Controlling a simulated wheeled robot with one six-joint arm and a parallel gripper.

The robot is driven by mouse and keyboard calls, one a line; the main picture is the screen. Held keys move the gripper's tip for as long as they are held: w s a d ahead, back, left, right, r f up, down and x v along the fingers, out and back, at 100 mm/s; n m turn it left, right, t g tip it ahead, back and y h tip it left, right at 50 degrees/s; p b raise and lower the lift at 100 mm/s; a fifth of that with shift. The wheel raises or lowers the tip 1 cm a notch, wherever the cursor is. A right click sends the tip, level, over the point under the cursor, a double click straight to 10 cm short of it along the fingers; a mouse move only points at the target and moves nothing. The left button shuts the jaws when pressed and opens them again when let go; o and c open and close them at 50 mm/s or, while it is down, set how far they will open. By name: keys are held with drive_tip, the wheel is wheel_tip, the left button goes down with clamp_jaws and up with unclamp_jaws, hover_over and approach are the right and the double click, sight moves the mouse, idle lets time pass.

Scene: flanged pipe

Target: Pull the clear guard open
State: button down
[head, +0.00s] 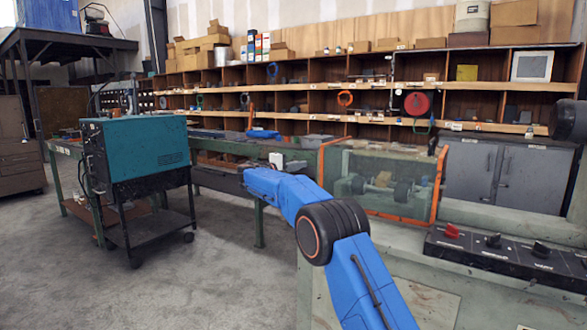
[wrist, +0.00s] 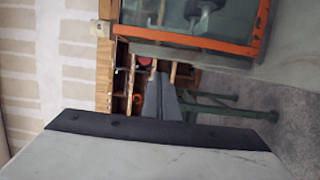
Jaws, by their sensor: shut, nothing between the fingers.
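The clear guard (head: 395,160) is a see-through panel with an orange frame, standing over the machine bed right of centre in the head view. A shaft-like part with dark round ends shows through it. In the wrist view the guard's orange-edged panel (wrist: 225,32) is at the top right, turned on its side. My gripper's two grey fingers (wrist: 159,80) are together and empty in the wrist view, apart from the guard. In the head view my blue arm reaches left of the guard; its fingers are hard to make out there. I cannot tell whether the guard is fully shut.
A panel with a red knob and black knobs (head: 500,255) lies at the front right. A teal machine on a black cart (head: 135,155) stands at the left. Wooden shelves (head: 300,101) with parts line the back. Grey cabinets (head: 505,175) stand behind the guard.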

sight(425, 180)
drive_tip(key=shift+s+d, duration=0.25)
drive_tip(key=shift+d, duration=1.05)
drive_tip(key=shift+s+d, duration=0.2)
drive_tip(key=shift+d, duration=1.1)
drive_tip(key=s+d, duration=0.8)
drive_tip(key=d, duration=0.3)
drive_tip(key=s+d, duration=0.8)
drive_tip(key=d, duration=0.4)
drive_tip(key=s+d, duration=0.9)
drive_tip(key=d, duration=0.2)
drive_tip(key=shift+s+d, duration=0.1)
drive_tip(key=shift+d, duration=0.15)
